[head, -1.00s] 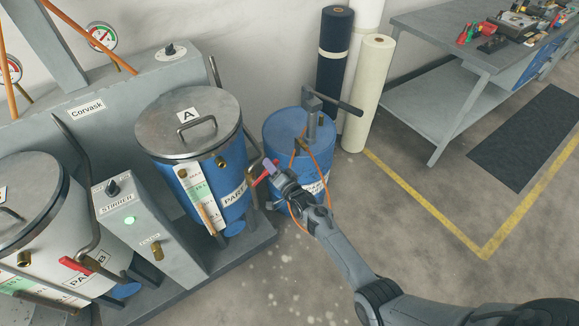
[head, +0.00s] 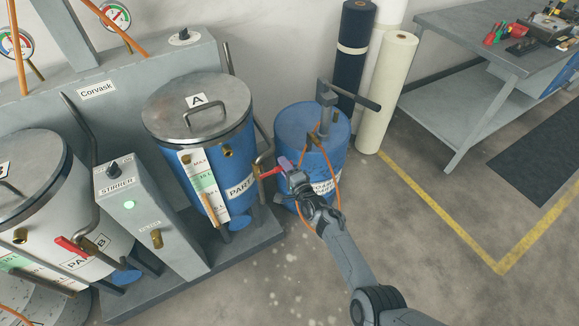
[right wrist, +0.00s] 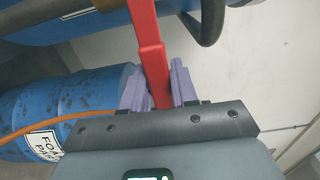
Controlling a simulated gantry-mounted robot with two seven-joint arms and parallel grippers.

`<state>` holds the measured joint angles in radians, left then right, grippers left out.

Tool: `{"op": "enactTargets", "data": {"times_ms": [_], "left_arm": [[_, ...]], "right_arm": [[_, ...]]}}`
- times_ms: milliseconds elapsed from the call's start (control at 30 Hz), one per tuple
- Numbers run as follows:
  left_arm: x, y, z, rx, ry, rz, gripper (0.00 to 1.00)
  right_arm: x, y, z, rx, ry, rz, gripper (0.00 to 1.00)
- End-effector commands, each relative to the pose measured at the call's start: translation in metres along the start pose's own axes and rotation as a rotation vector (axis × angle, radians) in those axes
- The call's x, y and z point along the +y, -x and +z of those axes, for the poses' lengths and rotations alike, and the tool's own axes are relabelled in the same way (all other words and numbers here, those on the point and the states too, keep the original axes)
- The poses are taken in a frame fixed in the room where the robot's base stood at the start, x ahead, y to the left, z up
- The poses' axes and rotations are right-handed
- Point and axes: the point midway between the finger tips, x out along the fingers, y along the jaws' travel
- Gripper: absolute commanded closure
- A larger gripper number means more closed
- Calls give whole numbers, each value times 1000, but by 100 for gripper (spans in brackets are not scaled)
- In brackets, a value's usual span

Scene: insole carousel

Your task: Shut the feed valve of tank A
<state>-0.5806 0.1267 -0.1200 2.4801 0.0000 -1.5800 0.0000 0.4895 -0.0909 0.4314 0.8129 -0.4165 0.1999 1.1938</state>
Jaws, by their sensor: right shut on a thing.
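Tank A (head: 205,150) is a blue drum with a grey lid marked A, left of centre in the head view. Its feed valve's red lever (head: 270,173) sticks out at the tank's right side, by a brass-coloured pipe fitting. My right gripper (head: 285,164) is at the lever's outer end. In the right wrist view, the red lever (right wrist: 149,45) runs down between the purple fingers of my right gripper (right wrist: 160,90), which is shut on it. The lever slants slightly in the head view. My left gripper is not in view.
A blue foam drum (head: 313,130) with an orange hose stands just behind my right gripper. Tank B (head: 50,185), with its own red lever (head: 70,245), and the stirrer box (head: 140,215) are at the left. Rolls (head: 387,95) and a workbench (head: 470,45) stand behind.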

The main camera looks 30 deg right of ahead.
Motion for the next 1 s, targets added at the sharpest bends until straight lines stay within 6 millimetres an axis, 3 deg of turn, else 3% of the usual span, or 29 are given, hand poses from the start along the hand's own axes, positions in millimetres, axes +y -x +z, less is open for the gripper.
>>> {"op": "enactTargets", "data": {"times_ms": [367,400,533,867,1000], "left_arm": [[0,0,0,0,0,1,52],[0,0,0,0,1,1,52],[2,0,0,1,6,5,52],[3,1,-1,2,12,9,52],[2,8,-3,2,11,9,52]], "right_arm": [[2,0,1,-1,-12,4,100],[2,0,1,-1,-12,5,70],[2,0,1,-1,-11,4,51],[1,2,1,-1,-9,3,51],[0,12,1,-1,-9,4,51]]}}
